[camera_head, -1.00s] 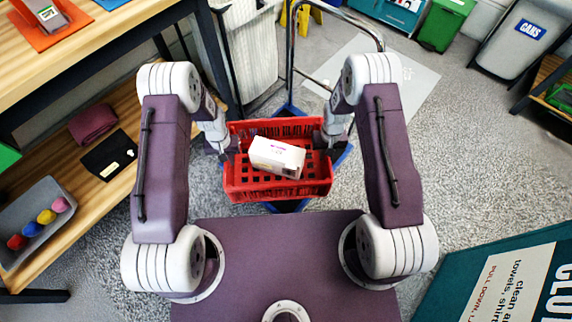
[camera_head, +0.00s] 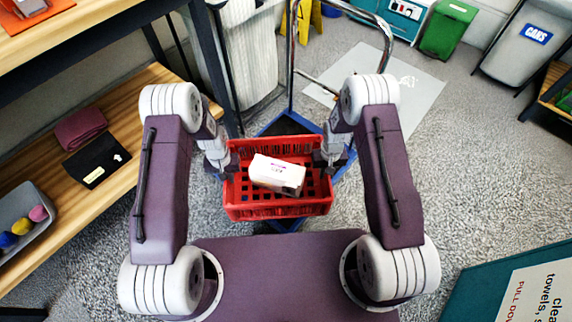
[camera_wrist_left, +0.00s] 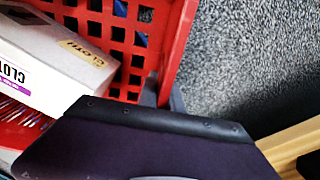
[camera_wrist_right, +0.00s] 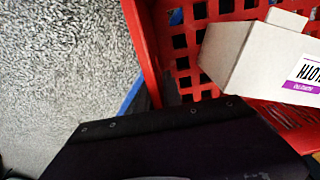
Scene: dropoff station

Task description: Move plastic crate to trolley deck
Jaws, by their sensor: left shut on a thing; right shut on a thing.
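The red plastic crate (camera_head: 278,208) is held between my two arms, with a white box (camera_head: 277,173) lying in it. My left gripper (camera_head: 229,165) is shut on the crate's left side, and my right gripper (camera_head: 325,165) is shut on its right side. The trolley deck (camera_head: 285,124) is blue-edged and dark, and it shows behind and under the crate. The crate overlaps its near part; I cannot tell the gap in height. The crate's red wall also shows in the left wrist view (camera_wrist_left: 178,45) and the right wrist view (camera_wrist_right: 145,50).
The trolley's metal handle (camera_head: 291,60) rises at the far side. A wooden shelf (camera_head: 62,215) with a grey bin (camera_head: 40,205) and folded cloths (camera_head: 82,130) stands at left. A teal bin (camera_head: 480,290) is at lower right. Grey floor is open on the right.

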